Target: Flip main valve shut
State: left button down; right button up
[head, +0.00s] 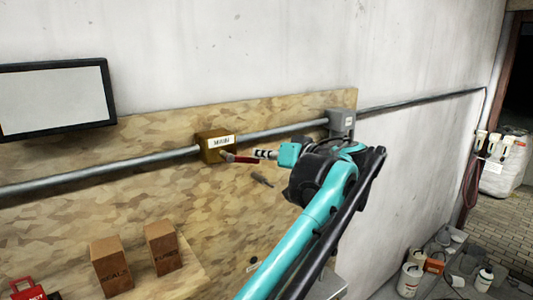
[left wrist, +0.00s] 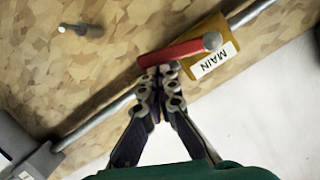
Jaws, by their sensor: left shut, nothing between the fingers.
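The main valve is a brass-yellow block (head: 214,147) on a grey pipe along the wall board. Its label reads MAIN in the left wrist view (left wrist: 214,60). Its red lever (head: 240,158) points right from the block, at a slight angle to the pipe; in the left wrist view the lever (left wrist: 172,54) runs left from a round pivot. My left gripper (head: 260,153) is shut and empty, its tips at the lever's edge in the left wrist view (left wrist: 165,72). I cannot tell whether they touch it. My right gripper is not in view.
A grey box (head: 341,123) sits on the pipe right of the valve. A small peg (head: 262,180) sticks out of the board below. Two brown boxes, one of them here (head: 110,266), stand on a shelf at lower left. A framed panel (head: 54,98) hangs above the pipe.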

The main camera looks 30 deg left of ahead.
pick_arm(q)
jog(key=f+m, duration=0.1)
jog(key=f+m+g+b, duration=0.1)
jog(key=m, duration=0.1)
jog(key=shift+s+a+f+y, duration=0.2)
jog(key=shift+f+y, duration=0.1)
jog(key=shift+y, duration=0.1)
jog(key=s+f+m+b, duration=0.1)
jog(key=m, duration=0.1)
jog(key=s+f+m+y+b, duration=0.1)
jog(key=m, duration=0.2)
jog(key=s+a+f+m+g+y+b, duration=0.1)
jog(key=m+b, duration=0.1)
jog(key=shift+s+a+f+m, duration=0.1)
jog(key=shift+f+m, duration=0.2)
jog(key=shift+f, duration=0.1)
jog(key=shift+s+a+f, duration=0.1)
jog(key=shift+s+a, duration=0.05)
jog(key=shift+s, duration=0.15)
dwell(0.6)
